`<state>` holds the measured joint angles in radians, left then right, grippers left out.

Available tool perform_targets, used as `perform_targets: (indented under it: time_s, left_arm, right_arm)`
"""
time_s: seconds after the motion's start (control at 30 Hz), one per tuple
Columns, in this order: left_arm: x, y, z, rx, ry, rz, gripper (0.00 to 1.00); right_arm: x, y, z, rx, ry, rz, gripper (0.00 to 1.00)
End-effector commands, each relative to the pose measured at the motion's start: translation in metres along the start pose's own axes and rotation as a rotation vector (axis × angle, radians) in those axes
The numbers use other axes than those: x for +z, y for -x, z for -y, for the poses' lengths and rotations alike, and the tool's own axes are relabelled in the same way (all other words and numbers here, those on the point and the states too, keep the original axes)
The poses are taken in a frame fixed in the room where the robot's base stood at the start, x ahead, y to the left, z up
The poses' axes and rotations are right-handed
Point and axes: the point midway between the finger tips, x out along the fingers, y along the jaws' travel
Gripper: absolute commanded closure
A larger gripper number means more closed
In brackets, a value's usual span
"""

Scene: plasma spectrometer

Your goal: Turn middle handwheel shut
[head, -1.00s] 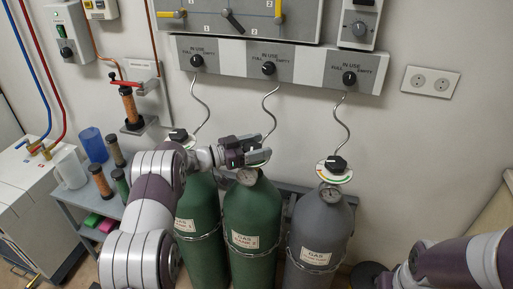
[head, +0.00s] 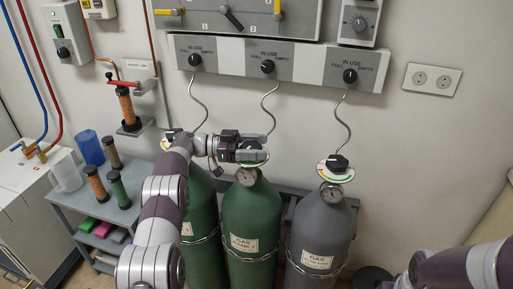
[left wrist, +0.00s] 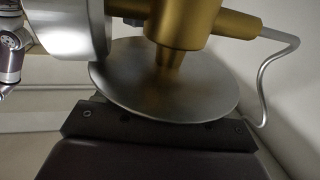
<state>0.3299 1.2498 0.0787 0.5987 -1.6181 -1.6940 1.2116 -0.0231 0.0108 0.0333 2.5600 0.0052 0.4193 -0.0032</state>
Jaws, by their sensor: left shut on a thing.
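The middle handwheel is a dark knob above a round dial plate (head: 262,159), on top of the middle green gas cylinder (head: 252,210). My left gripper (head: 252,148) reaches it from the left and is shut on it, with the jaws covering most of the knob. In the left wrist view, the plate (left wrist: 165,85) is a grey disc around a brass valve body (left wrist: 185,25), beside a dark gripper part (left wrist: 160,140). The knob itself is hidden there. Part of my right arm shows at lower right in the head view; its gripper is out of view.
A grey cylinder (head: 322,235) with its own dark knob (head: 337,163) stands to the right, and another green cylinder (head: 200,215) to the left, partly behind my left arm. A thin hose (head: 271,105) runs from the middle valve to the wall panel (head: 225,62).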

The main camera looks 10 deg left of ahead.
Motion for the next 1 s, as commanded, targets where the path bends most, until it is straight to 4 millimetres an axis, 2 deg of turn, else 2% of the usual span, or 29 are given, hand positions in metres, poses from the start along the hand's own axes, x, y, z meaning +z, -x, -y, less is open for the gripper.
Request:
perform_targets:
  time_s: [0.23, 0.27, 0.3, 0.67, 0.77, 0.87, 1.0]
  left_arm:
    - [-0.002, 0.0, 0.0, -0.001, -0.003, -0.003, 0.63]
    - [-0.002, 0.0, 0.0, -0.001, -0.003, -0.003, 0.27]
    - [-0.002, 0.0, 0.0, -0.001, -0.003, -0.003, 0.14]
    - [-0.005, 0.0, 0.0, -0.001, -0.003, -0.001, 0.12]
    - [-0.018, 0.0, 0.0, -0.001, -0.004, -0.001, 0.12]
    - [-0.041, -0.001, 0.0, -0.001, -0.006, -0.001, 0.12]
    - [-0.062, -0.029, -0.015, 0.003, -0.002, -0.001, 0.12]
  right_arm:
    - [0.0, 0.0, 0.0, 0.0, 0.0, 0.0, 0.57]
    - [0.0, 0.0, 0.0, 0.0, 0.0, 0.0, 0.57]
    - [0.0, 0.0, 0.0, 0.0, 0.0, 0.0, 0.57]
    - [0.0, 0.0, 0.0, 0.0, 0.0, 0.0, 0.57]
    - [0.0, 0.001, 0.0, 0.0, 0.0, 0.0, 0.57]
    - [0.0, 0.002, 0.0, 0.0, 0.0, 0.0, 0.57]
    - [0.0, -0.002, 0.0, 0.0, 0.0, 0.0, 0.57]
